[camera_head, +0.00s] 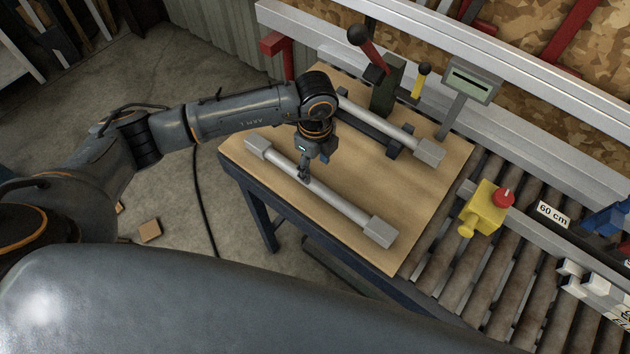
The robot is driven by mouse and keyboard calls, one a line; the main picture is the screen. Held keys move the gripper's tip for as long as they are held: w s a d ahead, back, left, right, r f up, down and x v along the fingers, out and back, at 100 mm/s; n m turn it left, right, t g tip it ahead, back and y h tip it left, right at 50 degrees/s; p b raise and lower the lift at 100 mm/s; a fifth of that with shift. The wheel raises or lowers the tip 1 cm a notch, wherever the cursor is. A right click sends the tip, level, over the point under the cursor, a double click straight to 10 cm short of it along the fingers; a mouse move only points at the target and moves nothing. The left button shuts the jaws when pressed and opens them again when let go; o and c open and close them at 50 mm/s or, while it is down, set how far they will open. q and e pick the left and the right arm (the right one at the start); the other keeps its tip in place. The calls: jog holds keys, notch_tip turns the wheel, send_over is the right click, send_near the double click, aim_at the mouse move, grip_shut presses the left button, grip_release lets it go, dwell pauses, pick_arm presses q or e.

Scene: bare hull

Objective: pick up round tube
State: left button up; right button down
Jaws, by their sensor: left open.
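A light grey round tube (335,203) with square end blocks lies diagonally along the near side of the wooden tabletop (405,215). A second, similar tube (378,119) lies farther back beside dark brackets, near the lever clamp. My left gripper (304,179) points down over the near tube, left of its middle. Its fingers are open and overlap the tube in the picture; whether they touch it or straddle it is too small to tell. The stretch of tube behind the fingers is hidden. My right gripper is not in view.
A roller conveyor (500,270) adjoins on the right, with a yellow emergency-stop box (483,207). A metal rail (420,62) runs along the back.

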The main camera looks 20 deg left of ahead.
aim_at(315, 182)
pick_arm(q)
jog(key=shift+f, duration=0.4)
jog(key=f+p, duration=0.1)
jog(key=f, duration=0.1)
jog(key=s+f+p, duration=0.1)
jog(key=f, duration=0.1)
jog(key=shift+d+f+p, duration=0.15)
jog(key=shift+f+p, duration=0.2)
jog(key=shift+p, duration=0.05)
jog(key=shift+f, duration=0.4)
jog(key=shift+c, duration=0.4)
jog(key=shift+w, duration=0.1)
grip_shut()
